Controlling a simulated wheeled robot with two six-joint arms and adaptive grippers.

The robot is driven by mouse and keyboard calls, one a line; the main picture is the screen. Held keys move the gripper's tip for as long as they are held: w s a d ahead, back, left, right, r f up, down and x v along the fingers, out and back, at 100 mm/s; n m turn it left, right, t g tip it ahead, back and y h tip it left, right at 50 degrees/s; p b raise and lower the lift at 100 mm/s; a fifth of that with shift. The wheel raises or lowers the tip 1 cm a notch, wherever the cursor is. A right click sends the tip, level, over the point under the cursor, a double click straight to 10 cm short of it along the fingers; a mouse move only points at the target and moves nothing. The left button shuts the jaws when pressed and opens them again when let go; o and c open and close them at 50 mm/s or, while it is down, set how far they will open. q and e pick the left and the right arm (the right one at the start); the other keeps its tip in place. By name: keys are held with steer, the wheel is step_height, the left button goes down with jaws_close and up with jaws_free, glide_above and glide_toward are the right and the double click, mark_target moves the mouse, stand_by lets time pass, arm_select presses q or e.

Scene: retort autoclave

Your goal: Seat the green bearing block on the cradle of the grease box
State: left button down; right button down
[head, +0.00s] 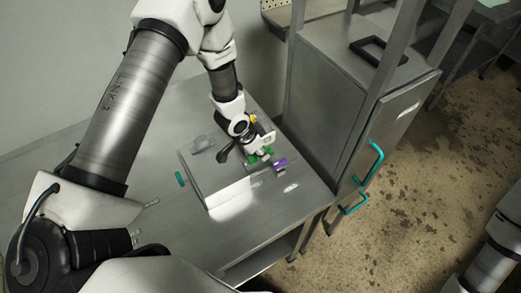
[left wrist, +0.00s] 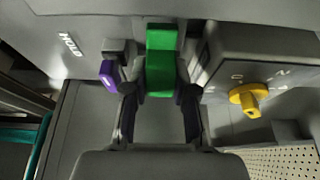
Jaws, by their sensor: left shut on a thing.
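The green bearing block (left wrist: 160,72) is between the two fingers of my left gripper (left wrist: 160,96), which is shut on it. In the head view the block (head: 257,156) shows as small green patches under the left gripper (head: 260,153), low over the metal bench. A pale grey box (head: 205,187) stands on the bench just left of the gripper; I take it for the grease box. I cannot make out the cradle, nor whether the block touches anything below. My right gripper is out of view.
A purple-ended part (head: 281,163) lies close beside the block; its purple end also shows in the left wrist view (left wrist: 108,74). A yellow knob (left wrist: 248,97) on a grey housing is close on the other side. A metal cabinet (head: 335,105) with teal handles stands right of the bench.

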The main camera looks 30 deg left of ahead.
arm_select(q)
steer(key=shift+r, duration=0.15)
stand_by(0.4)
steer(key=shift+f+b, duration=0.3)
steer(key=shift+f, duration=0.4)
steer(key=shift+f, duration=0.1)
steer(key=shift+f+b, duration=0.3)
stand_by(0.9)
steer(key=shift+f, duration=0.3)
steer(key=shift+f, duration=0.1)
stand_by(0.4)
